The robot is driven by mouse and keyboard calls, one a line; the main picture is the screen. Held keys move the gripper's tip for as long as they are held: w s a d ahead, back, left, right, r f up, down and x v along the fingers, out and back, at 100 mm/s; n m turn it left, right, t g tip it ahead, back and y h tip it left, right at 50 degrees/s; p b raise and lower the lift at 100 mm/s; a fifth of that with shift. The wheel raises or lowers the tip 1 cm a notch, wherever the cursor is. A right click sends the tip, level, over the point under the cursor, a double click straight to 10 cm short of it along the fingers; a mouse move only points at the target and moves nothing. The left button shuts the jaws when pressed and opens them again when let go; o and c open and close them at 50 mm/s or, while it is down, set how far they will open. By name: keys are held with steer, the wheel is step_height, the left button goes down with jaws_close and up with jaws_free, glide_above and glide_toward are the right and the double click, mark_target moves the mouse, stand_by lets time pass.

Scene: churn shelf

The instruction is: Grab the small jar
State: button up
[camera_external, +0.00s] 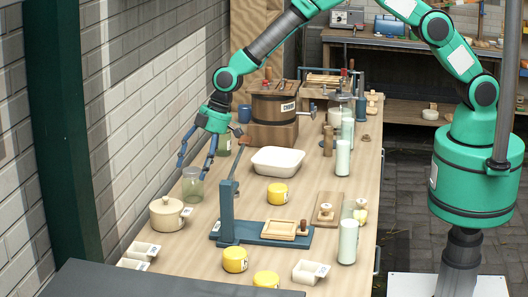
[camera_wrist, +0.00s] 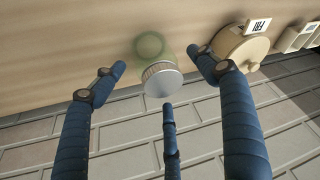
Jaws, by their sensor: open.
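The small jar (camera_external: 192,187) is greenish clear glass and stands near the wall-side edge of the wooden table. In the wrist view the jar (camera_wrist: 161,79) shows a silver-grey lid with a ribbed rim, its green glass body beyond it. My gripper (camera_external: 195,163) has dark blue fingers, spread open, pointing down just above the jar. In the wrist view two fingers are on the jar's left and right, and a third is below it in the picture. Gaps show between the side fingers and the jar; no grip is visible.
A cream lidded pot (camera_external: 167,214) stands close to the jar and also shows in the wrist view (camera_wrist: 240,47). A blue-based press (camera_external: 228,232) and a white tub (camera_external: 277,161) are to the right. A brick wall (camera_external: 150,95) runs along the left.

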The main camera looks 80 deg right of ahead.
mark_target(192, 182)
steer(key=shift+f, duration=0.25)
steer(key=shift+x, duration=2.55)
steer(key=shift+d, duration=0.15)
steer(key=c, duration=1.2)
steer(key=shift+c, duration=0.2)
